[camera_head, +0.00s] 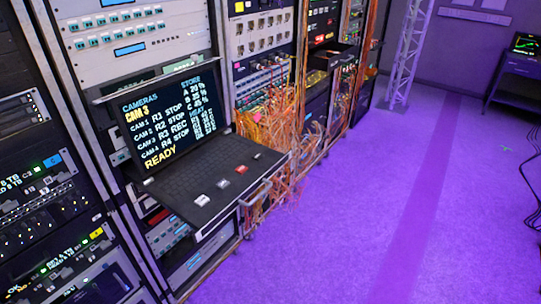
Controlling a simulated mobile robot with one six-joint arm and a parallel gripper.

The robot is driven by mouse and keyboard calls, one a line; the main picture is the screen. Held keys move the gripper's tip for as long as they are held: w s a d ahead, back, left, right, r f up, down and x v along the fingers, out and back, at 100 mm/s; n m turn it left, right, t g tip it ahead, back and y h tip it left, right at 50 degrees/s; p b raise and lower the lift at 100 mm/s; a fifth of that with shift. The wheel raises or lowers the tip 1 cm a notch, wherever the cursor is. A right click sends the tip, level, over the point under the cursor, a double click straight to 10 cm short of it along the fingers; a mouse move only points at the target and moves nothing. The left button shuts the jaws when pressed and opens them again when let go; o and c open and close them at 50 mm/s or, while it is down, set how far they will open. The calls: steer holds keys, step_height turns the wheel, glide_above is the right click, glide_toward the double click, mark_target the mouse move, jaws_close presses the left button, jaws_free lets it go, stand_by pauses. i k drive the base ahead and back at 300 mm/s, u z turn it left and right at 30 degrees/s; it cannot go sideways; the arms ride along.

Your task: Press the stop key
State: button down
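A pull-out console drawer (180,207) extends from the rack at the left-centre, with a lit screen (175,122) standing behind it. The screen shows "CAMERAS", "CAM 3" and "READY" in yellow or white text. Its list reads STOP for CAM 1, 2 and 4, and REC for CAM 3. Three large keys lie in a row on the dark drawer top: a pale key (201,199), another pale key (223,183) and a red key (242,169). Their labels are too small to read, so I cannot tell which is the stop key. My gripper is not in view.
Orange cables (280,140) hang in a tangle behind and right of the drawer. A handle (256,192) juts out at its right. A truss column (408,55) stands farther back. The purple floor (330,240) right of the racks is mostly clear, with black cables (530,165) at far right.

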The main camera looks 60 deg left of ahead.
mark_target(258, 157)
steer(key=i, duration=2.4)
steer(key=u, duration=3.9)
steer(key=i, duration=0.1)
steer(key=z, duration=2.7)
steer(key=k, duration=0.15)
steer(key=u, duration=1.9)
